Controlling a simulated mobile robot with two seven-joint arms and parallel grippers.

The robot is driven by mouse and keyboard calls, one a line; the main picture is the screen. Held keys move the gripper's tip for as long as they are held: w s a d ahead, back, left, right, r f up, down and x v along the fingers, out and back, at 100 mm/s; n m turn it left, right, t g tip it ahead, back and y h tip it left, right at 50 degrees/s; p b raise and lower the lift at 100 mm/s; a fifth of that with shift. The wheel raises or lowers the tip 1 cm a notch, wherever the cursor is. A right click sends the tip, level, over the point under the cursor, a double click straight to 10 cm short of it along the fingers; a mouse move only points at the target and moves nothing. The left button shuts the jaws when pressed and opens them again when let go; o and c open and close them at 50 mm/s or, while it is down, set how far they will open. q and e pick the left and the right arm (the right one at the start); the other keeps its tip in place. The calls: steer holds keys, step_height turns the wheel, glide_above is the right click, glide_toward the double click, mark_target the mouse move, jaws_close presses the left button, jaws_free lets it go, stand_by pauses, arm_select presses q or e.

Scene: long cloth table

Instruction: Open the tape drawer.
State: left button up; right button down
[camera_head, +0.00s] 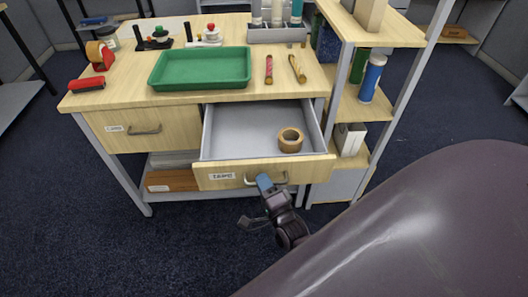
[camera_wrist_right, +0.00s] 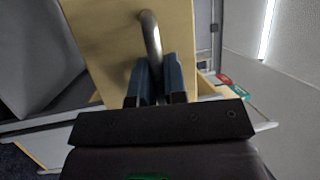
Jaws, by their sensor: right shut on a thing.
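The tape drawer (camera_head: 215,177), with a wooden front and a white label, is pulled out from the right side of the desk. Its grey inside shows, and a roll of brown tape (camera_head: 290,140) lies in it near the front right. My right gripper (camera_head: 265,183) is shut on the drawer's metal handle (camera_head: 280,179). In the right wrist view, the blue fingertips (camera_wrist_right: 154,82) are closed around the curved handle (camera_wrist_right: 150,35), in front of the drawer front (camera_wrist_right: 110,45). My left gripper is not in view.
A closed drawer (camera_head: 150,130) with its own handle is on the left. A green tray (camera_head: 200,68), a red stapler (camera_head: 87,85) and a tape dispenser (camera_head: 101,56) stand on the desk top. A shelf (camera_head: 353,160) with bottles adjoins the right. Open floor (camera_head: 100,235) lies in front.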

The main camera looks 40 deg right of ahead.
steer(key=shift+s+a+p, duration=0.15)
steer(key=shift+s+a, duration=0.35)
steer(key=shift+s, duration=0.25)
steer(key=shift+s+a+p, duration=0.15)
steer(key=shift+s+a, duration=0.3)
steer(key=shift+s, duration=0.3)
steer(key=c, duration=1.4)
jaws_free()
steer(key=shift+c, duration=0.2)
steer(key=v, duration=1)
steer(key=shift+s, duration=0.4)
